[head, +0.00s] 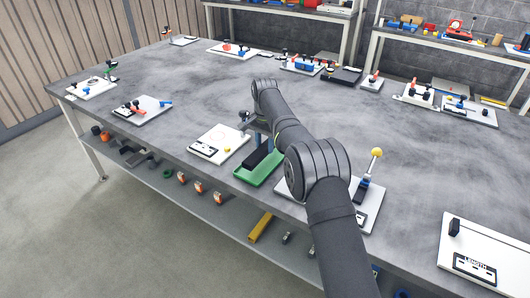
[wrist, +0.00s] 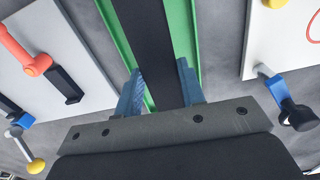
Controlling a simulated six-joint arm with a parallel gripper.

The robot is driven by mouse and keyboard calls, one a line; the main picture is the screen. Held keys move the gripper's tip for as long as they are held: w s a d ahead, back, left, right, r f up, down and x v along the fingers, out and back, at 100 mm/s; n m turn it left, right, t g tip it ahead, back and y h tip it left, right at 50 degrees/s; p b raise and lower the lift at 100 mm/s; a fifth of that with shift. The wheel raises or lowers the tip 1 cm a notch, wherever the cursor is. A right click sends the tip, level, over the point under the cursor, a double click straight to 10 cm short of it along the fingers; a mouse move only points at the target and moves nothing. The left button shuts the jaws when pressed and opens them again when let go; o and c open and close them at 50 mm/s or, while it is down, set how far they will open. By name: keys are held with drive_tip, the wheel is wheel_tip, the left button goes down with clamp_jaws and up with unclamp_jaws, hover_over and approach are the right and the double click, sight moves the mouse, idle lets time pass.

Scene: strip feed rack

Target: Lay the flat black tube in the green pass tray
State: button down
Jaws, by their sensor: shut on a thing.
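The flat black tube (wrist: 149,40) runs between the two blue-grey fingers of my gripper (wrist: 161,92) in the wrist view. My gripper is shut on it. The green pass tray (wrist: 184,30) lies directly behind the tube, its green edges showing along both sides. In the head view the green tray (head: 252,182) sits near the table's front edge, with the black tube (head: 256,157) over or in it. I cannot tell whether the tube touches the tray floor. My arm hides part of the tray's right side.
Another white board (head: 368,214) with a yellow-topped lever (head: 376,153) is to the right, partly behind my arm. The grey table (head: 190,75) has clear room behind the tray.

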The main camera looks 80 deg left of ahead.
sight(265, 147)
drive_tip(key=shift+f, duration=1.85)
drive_tip(key=c, duration=0.9)
unclamp_jaws()
drive_tip(key=shift+f, duration=0.2)
drive_tip(key=shift+r, duration=0.1)
wheel_tip(265, 147, up, 12)
drive_tip(key=shift+r, duration=0.1)
